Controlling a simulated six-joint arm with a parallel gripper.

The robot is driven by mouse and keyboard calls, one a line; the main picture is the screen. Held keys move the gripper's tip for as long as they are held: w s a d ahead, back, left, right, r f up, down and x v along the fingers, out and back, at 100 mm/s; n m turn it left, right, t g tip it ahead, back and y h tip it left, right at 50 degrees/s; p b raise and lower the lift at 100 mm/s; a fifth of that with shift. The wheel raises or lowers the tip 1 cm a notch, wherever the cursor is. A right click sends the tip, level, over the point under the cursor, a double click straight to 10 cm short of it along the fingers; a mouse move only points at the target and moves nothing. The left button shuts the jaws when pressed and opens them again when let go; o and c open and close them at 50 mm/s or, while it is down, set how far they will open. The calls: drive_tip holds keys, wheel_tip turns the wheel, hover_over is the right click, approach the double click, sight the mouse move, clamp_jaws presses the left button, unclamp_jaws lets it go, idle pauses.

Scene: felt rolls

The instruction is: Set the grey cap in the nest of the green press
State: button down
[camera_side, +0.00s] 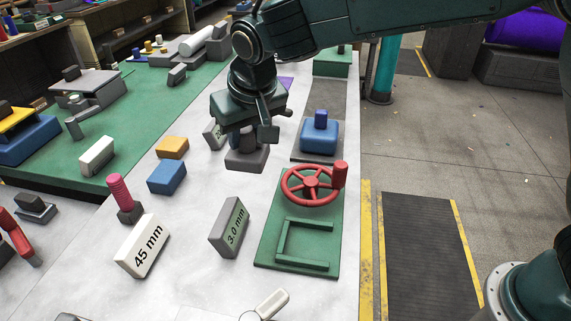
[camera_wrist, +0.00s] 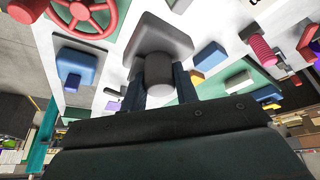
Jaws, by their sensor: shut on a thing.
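My gripper (camera_side: 246,142) is shut on the knob of the grey cap (camera_side: 246,160), a dark grey block, with the wide part facing down. In the wrist view the grey cap (camera_wrist: 152,35) sits between the two fingers. Whether it touches the table or hangs just above cannot be told. The green press (camera_side: 268,243) stands in front and to the right in the side view, with a red handwheel (camera_side: 308,184) on it. Its nest, a green raised frame (camera_side: 304,262), is empty at the near end. In the wrist view part of the red wheel (camera_wrist: 86,14) shows at upper left.
A blue block with a knob (camera_side: 319,136) stands on a grey plate right of my gripper. A grey "3.0 mm" block (camera_side: 229,227) and a white "45 mm" block (camera_side: 141,245) stand left of the press. Orange (camera_side: 172,147) and blue (camera_side: 166,177) blocks lie further left.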

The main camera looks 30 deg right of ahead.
hover_over(305, 245)
wheel_tip(305, 245, down, 6)
drive_tip(key=shift+f, duration=0.2)
drive_tip(key=shift+f, duration=0.1)
drive_tip(key=shift+d+f, duration=0.1)
drive_tip(key=shift+f, duration=2.85)
drive_tip(key=shift+f, duration=0.45)
drive_tip(key=c, duration=1)
unclamp_jaws()
drive_tip(key=v, duration=1.3)
drive_tip(key=shift+d+r, duration=0.2)
drive_tip(key=shift+r, duration=0.15)
drive_tip(key=shift+s, duration=0.1)
